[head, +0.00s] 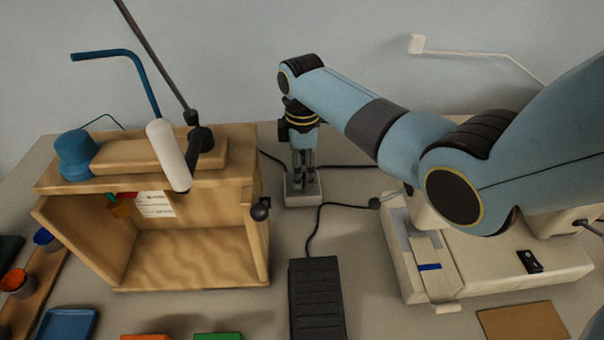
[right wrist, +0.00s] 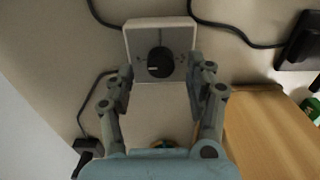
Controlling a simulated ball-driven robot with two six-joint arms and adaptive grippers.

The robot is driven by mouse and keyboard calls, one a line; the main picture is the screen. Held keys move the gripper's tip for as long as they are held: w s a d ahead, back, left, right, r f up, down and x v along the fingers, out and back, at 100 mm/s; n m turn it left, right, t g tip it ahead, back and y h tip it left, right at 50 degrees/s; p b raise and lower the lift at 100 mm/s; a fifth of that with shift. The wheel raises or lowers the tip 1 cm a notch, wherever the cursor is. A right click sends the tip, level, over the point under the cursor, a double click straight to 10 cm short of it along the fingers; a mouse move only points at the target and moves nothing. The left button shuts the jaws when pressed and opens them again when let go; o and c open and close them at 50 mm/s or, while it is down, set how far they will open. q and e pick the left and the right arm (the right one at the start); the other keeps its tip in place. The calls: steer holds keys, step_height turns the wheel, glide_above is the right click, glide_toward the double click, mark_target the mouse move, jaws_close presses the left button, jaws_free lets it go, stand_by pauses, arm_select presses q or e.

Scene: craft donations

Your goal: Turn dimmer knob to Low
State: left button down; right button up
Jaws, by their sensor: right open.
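The dimmer is a small pale box (head: 301,198) with a grey face, standing on the table behind the black pedal. In the right wrist view its round black knob (right wrist: 160,62) shows a light pointer line toward the left side of the picture. The marks around the knob are too small to read. My right gripper (head: 306,184) points down over the dimmer. In the right wrist view the open fingers (right wrist: 157,92) stand on either side of the knob, apart from it. The knob is hidden behind the fingers in the head view. My left gripper is out of view.
A sewing machine (head: 490,268) stands to the right, under my right arm. A black foot pedal (head: 317,300) lies in front, and dark cables run around the dimmer.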

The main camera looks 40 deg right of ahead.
steer(key=shift+f, duration=1)
steer(key=shift+c, duration=0.2)
jaws_close()
